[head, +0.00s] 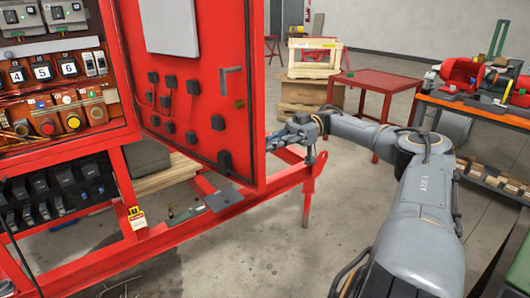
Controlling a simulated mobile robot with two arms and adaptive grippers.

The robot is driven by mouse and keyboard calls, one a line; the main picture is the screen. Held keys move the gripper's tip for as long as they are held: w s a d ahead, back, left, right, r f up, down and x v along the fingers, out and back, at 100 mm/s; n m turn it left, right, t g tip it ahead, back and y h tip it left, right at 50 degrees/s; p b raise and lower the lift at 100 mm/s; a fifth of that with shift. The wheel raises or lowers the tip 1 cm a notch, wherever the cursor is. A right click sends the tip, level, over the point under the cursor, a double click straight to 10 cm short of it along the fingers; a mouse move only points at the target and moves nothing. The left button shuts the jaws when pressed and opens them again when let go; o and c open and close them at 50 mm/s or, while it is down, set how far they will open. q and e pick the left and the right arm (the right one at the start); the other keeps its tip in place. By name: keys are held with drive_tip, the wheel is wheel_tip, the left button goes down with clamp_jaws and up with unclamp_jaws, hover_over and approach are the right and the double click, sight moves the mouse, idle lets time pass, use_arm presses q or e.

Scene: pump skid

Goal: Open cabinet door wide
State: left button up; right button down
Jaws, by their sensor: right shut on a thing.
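The red cabinet door (205,105) stands open, swung out to the right of the cabinet (70,130). Its inner face shows, with a white panel, several small black blocks and a grey latch. The cabinet interior shows numbered modules, buttons and switches. My right gripper (290,135) is at the door's free edge, on its far side. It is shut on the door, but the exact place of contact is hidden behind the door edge. My left gripper is not in view.
A red table (376,82) and a wooden crate on boxes (313,58) stand behind. A workbench with red machinery (463,75) is at the right. The red skid frame (225,212) runs below the door. Bare concrete floor (320,240) lies in front.

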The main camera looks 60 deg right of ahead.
drive_tip(key=shift+w+d+r+t+b, duration=0.3)
drive_tip(key=shift+d+r+t, duration=0.1)
drive_tip(key=shift+d, duration=0.1)
drive_tip(key=c, duration=1.7)
unclamp_jaws()
drive_tip(key=shift+o, duration=1.3)
drive_tip(key=shift+w+a+f, duration=0.15)
drive_tip(key=shift+w, duration=0.2)
drive_tip(key=shift+a+f, duration=0.1)
drive_tip(key=shift+f, duration=0.1)
drive_tip(key=shift+f, duration=0.1)
